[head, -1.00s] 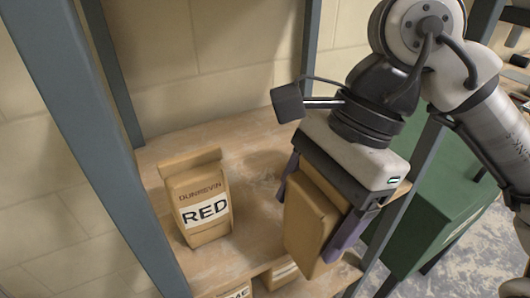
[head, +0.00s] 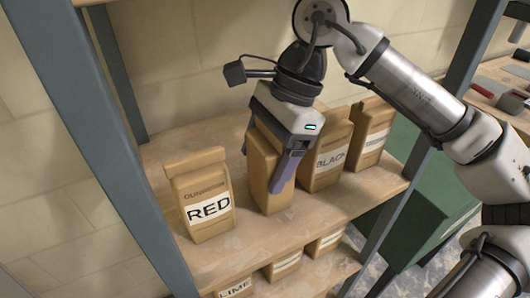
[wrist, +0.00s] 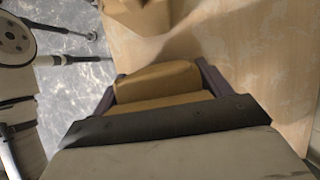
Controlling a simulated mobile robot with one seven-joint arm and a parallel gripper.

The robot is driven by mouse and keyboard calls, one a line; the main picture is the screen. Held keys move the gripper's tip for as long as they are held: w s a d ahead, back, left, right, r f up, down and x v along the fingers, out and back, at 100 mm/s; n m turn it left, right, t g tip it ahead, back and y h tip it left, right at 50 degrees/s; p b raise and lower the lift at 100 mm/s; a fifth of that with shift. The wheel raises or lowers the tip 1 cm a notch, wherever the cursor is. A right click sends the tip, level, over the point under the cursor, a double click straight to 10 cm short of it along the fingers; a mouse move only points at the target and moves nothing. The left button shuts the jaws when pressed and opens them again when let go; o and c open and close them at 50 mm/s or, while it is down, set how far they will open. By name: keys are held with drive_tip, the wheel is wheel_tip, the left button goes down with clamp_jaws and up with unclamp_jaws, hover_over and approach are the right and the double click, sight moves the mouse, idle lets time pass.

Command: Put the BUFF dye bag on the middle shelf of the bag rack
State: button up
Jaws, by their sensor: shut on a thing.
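My gripper (head: 266,168) is shut on a plain brown paper bag (head: 266,186), one dark finger on each side. The bag's label is not visible, so I cannot read its colour name. It is upright at a rack shelf (head: 235,240), between the RED bag (head: 205,205) on the left and the BLACK bag (head: 325,165) on the right. Its bottom is at or just above the board; I cannot tell if it touches. In the wrist view the held bag's top (wrist: 155,80) shows between the fingers.
Another bag (head: 372,135) stands right of BLACK, its label too small to read. A lower shelf (head: 335,270) holds several bags, one marked LIME (head: 235,288). Blue-grey posts (head: 95,150) frame the rack. A green box (head: 435,195) stands beyond its right side.

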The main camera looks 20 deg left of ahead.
sight(336, 118)
drive_tip(key=shift+f, duration=0.15)
drive_tip(key=shift+f, duration=0.1)
drive_tip(key=o, duration=1.6)
drive_tip(key=shift+c, duration=0.2)
drive_tip(key=shift+r, duration=0.35)
drive_tip(key=w+d, duration=0.2)
drive_tip(key=w, duration=0.1)
drive_tip(key=w+d+b, duration=0.1)
drive_tip(key=w+d, duration=0.1)
drive_tip(key=w+d+r, duration=0.1)
drive_tip(key=w+d, duration=0.2)
drive_tip(key=shift+w+b, duration=0.35)
drive_tip(key=shift+w+d+f, duration=0.1)
drive_tip(key=shift+w+d, duration=0.3)
drive_tip(key=shift+w, duration=0.15)
